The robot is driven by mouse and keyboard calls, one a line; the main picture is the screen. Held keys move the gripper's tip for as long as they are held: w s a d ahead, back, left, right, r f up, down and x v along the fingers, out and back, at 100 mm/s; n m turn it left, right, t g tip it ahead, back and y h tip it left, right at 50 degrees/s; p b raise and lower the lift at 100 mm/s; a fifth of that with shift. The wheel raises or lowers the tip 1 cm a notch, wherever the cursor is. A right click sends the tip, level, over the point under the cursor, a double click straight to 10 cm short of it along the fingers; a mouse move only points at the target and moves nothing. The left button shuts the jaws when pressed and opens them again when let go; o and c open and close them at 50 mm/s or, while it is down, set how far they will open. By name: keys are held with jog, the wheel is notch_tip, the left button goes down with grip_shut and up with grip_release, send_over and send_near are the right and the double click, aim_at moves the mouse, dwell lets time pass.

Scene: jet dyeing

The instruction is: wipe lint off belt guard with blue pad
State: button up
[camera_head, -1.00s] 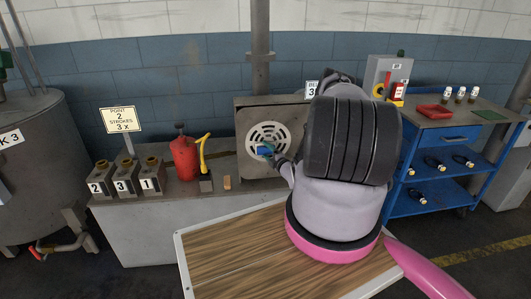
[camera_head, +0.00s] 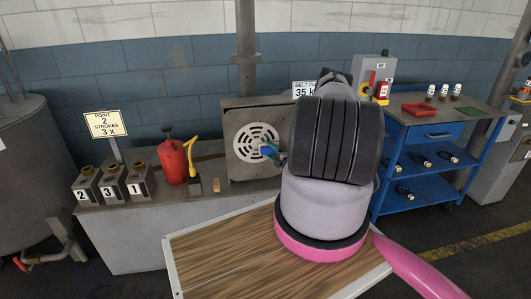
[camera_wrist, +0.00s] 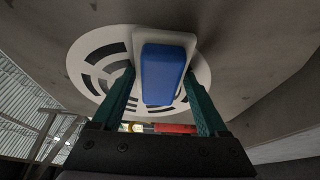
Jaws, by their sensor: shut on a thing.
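The belt guard is a grey box (camera_head: 236,172) with a round white slotted grille (camera_head: 242,139) on its front. The grille also shows in the wrist view (camera_wrist: 88,62). My gripper (camera_wrist: 160,98) is shut on the blue pad (camera_wrist: 162,75), with a teal finger on each side. A pale backing shows around the pad's upper edge. In the head view the blue pad (camera_head: 267,150) is at the lower right of the grille, partly hidden by my gripper and arm. I cannot tell whether it touches the grille. No lint can be made out.
A red oil can (camera_head: 172,160) with a yellow spout and several numbered grey blocks (camera_head: 111,186) stand left of the guard. A small tan block (camera_head: 217,185) lies closer. A blue cart (camera_head: 428,170) stands right. A wood-topped table (camera_head: 225,262) is in front.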

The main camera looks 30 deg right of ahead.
aim_at(268, 137)
jog(key=shift+d, duration=0.45)
jog(key=shift+s+a+r, duration=0.1)
jog(key=shift+s+r, duration=0.05)
jog(key=shift+r, duration=1.3)
jog(key=shift+w+a, duration=0.4)
jog(key=shift+a, duration=0.95)
jog(key=shift+w+a, duration=0.45)
jog(key=shift+a, duration=0.9)
jog(key=shift+w+a, duration=0.4)
jog(key=shift+a, duration=0.95)
jog(key=shift+s+a+r, duration=0.1)
jog(key=shift+r, duration=1.25)
jog(key=shift+s+d, duration=0.35)
jog(key=shift+d, duration=1.05)
jog(key=shift+s+d, duration=0.35)
jog(key=shift+d, duration=1.1)
jog(key=shift+s+d, duration=0.35)
jog(key=shift+d, duration=1.05)
jog(key=shift+s, duration=0.15)
jog(key=shift+s+a, duration=0.3)
jog(key=shift+s, duration=0.65)
jog(key=shift+s+a, duration=0.3)
jog(key=shift+s, duration=0.6)
jog(key=shift+s+a, duration=0.3)
jog(key=shift+s, duration=0.65)
